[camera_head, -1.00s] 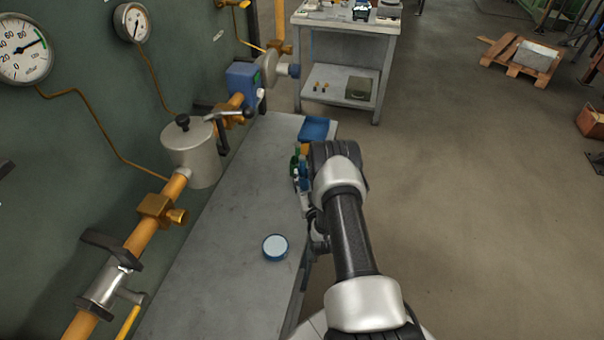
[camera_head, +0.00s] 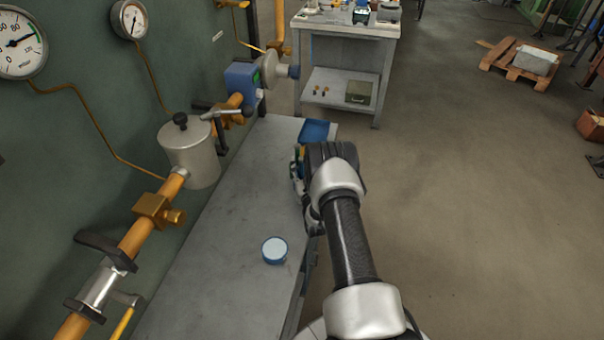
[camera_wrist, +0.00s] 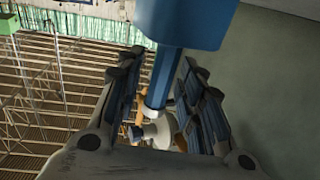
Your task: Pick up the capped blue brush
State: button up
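The stem lies between the two fingers of my gripper (camera_wrist: 160,70). The fingers stand apart on either side, and I see no clear grip on the stem. A white rounded part and orange bits show below the stem, and I cannot tell what they belong to. In the head view, my arm hides most of the gripper; small blue, green and yellow parts (camera_head: 298,168) show at its left.
The grey bench (camera_head: 215,255) lies left of my arm, with a round blue-rimmed tin (camera_head: 274,250) and a blue tray (camera_head: 317,131). A metal pot (camera_head: 190,155) and orange pipe (camera_head: 145,232) line its left side. Open floor (camera_head: 470,230) lies to the right.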

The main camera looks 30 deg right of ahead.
grip_shut()
dwell(0.4)
notch_tip(320, 180, up, 20)
jog(key=p, duration=0.4)
jog(key=shift+p, duration=0.4)
